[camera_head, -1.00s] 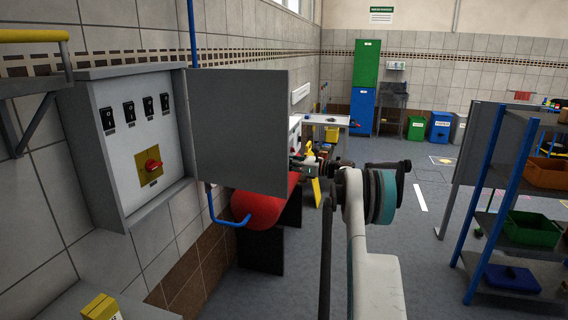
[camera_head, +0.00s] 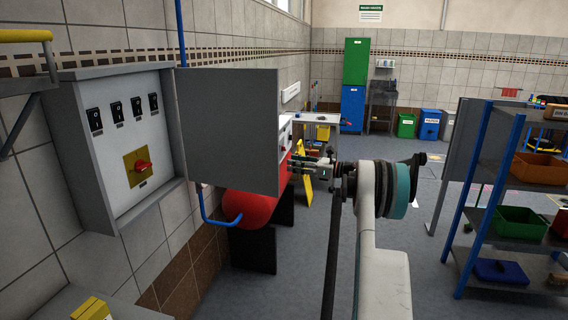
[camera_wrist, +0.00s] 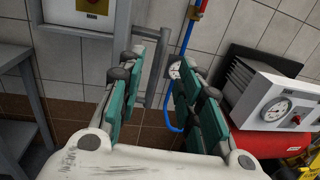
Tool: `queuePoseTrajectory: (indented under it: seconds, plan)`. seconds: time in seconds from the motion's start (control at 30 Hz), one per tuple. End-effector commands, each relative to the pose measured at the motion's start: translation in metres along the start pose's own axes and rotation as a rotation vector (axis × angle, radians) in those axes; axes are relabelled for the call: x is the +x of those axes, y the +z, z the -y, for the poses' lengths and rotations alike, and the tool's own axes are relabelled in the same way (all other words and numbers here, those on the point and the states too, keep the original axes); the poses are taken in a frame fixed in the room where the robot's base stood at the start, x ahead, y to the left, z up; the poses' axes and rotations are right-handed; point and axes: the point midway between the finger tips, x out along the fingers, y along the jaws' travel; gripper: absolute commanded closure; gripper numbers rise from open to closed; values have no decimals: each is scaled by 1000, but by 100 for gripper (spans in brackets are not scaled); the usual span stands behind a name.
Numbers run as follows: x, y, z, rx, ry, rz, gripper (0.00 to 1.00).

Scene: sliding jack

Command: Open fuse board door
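The grey fuse board (camera_head: 108,190) is on the left wall in the head view. Its door (camera_head: 228,130) stands swung well out, exposing several black switches and a red rotary switch (camera_head: 143,166) on a yellow plate. My gripper (camera_head: 308,166) is just right of the door's free edge; contact cannot be told in that view. In the wrist view my gripper (camera_wrist: 155,85) has its two green-padded fingers wide apart. A grey upright bar-like part (camera_wrist: 154,62), apparently the door's edge or handle, shows between and beyond them. The fuse board (camera_wrist: 80,14) is partly cut off at top left.
A red tank (camera_head: 250,205) and a blue pipe (camera_head: 212,212) are below and behind the door. A shelf rack with bins (camera_head: 505,200) stands at right. A yellow-railed bracket (camera_head: 25,36) is at far left. Floor is clear in the middle.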

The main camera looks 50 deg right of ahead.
Motion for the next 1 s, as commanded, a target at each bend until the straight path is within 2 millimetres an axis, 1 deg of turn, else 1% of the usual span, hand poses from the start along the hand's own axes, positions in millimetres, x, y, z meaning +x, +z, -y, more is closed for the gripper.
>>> queuePoseTrajectory:
  seconds: [0.03,0.1,0.2,0.3,0.9,1.0]
  plan:
    - [-9,0,0,0,-1,0,67]
    - [-18,0,0,0,-2,0,67]
    - [-28,0,0,0,-1,0,67]
    - [-32,0,0,0,0,0,67]
    - [-33,0,0,0,0,-1,67]
    - [-32,0,-3,-5,4,-8,67]
